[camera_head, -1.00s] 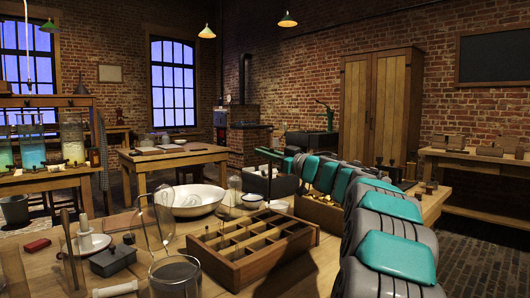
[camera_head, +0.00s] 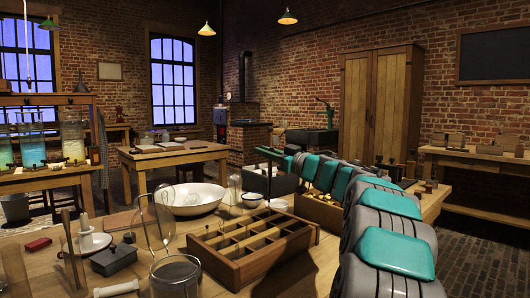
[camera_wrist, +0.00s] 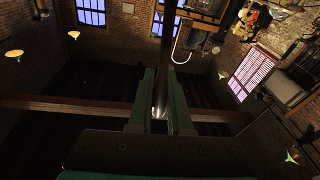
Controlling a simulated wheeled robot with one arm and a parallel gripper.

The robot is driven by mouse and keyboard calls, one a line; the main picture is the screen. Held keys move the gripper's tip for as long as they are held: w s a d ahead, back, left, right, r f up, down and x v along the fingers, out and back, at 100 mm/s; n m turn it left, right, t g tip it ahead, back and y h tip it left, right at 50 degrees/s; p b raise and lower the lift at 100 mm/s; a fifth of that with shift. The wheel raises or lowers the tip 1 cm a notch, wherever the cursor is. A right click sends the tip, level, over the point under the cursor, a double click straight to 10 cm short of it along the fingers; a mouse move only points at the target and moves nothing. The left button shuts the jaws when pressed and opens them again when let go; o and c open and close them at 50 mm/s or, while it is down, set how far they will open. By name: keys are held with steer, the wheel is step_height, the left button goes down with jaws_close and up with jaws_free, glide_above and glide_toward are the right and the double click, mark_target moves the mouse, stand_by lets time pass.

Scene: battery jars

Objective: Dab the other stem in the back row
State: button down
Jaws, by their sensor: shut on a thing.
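My gripper (camera_wrist: 160,118) shows in the wrist view with its two green fingers closed on a slender dark brown rod (camera_wrist: 158,50). A shiny band (camera_wrist: 160,97) shows between the fingers. I cannot tell exactly what the rod's tip is like. In the head view my arm reaches away over the right of the bench, and its far end is small and partly hidden by its own links. Small dark posts (camera_head: 379,160) stand behind my arm, near a wooden box (camera_head: 318,209). I cannot make out which of them are stems or their rows.
An open compartmented wooden tray (camera_head: 250,243) sits mid-bench. Around it stand a white bowl (camera_head: 190,199), glass vessels (camera_head: 176,277), a lidded dark box (camera_head: 113,259) and a candle-like white stick on a dish (camera_head: 90,242). A wooden table (camera_head: 175,158) stands behind.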

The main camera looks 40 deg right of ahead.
steer(key=shift+f, duration=0.35)
stand_by(1.6)
steer(key=shift+r, duration=2.5)
